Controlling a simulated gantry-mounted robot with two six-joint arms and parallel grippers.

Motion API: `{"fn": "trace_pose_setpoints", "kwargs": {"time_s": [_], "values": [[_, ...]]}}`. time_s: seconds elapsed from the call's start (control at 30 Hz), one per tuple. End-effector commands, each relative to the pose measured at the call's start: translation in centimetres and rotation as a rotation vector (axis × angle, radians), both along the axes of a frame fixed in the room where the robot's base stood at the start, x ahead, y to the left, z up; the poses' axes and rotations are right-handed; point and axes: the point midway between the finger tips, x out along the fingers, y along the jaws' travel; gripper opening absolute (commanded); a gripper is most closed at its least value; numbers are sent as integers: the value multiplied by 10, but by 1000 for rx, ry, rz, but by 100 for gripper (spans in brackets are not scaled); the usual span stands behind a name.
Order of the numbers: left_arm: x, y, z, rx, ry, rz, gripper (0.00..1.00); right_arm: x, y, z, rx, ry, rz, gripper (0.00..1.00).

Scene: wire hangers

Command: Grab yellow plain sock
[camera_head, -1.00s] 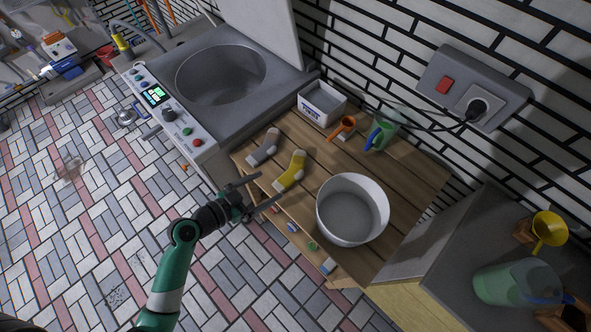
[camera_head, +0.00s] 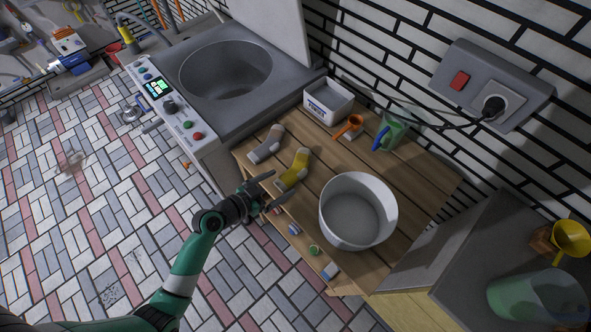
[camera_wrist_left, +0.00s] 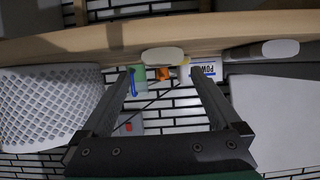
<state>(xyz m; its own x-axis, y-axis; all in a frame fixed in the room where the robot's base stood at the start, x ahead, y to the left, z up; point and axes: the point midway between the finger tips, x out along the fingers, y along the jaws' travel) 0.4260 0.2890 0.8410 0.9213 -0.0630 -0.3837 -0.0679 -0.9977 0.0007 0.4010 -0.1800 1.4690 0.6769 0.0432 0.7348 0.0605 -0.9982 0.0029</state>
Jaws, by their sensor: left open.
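The yellow sock (camera_head: 294,170) lies on the wooden table, with a paler toe and cuff, left of the white basin. My left gripper (camera_head: 280,185) is open and empty at the table's front edge, its fingers pointing toward the sock's near end. In the left wrist view, the open fingers (camera_wrist_left: 163,78) frame a pale rounded end that appears to be the sock's toe (camera_wrist_left: 162,56), still apart from them. A grey sock (camera_head: 267,145) lies left of the yellow one. My right gripper is not in view.
A white basin (camera_head: 334,229) stands close to the right of the yellow sock. A white powder box (camera_head: 330,100), an orange scoop (camera_head: 352,124) and a green jug (camera_head: 396,133) stand behind. A washing machine (camera_head: 185,110) adjoins at left.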

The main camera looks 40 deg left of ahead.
Motion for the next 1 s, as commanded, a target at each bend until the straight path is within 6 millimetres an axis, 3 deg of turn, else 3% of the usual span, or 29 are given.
{"fn": "trace_pose_setpoints", "kwargs": {"time_s": [0.23,0.5,0.9,0.97,1.0], "values": [[37,2,-17,1,0,-3,98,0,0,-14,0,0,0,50],[41,2,-17,1,-1,0,96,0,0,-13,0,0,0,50],[41,2,-17,1,0,0,24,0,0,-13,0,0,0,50],[41,2,-17,1,0,0,13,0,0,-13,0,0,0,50],[41,2,-17,1,0,0,13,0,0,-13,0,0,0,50]]}}
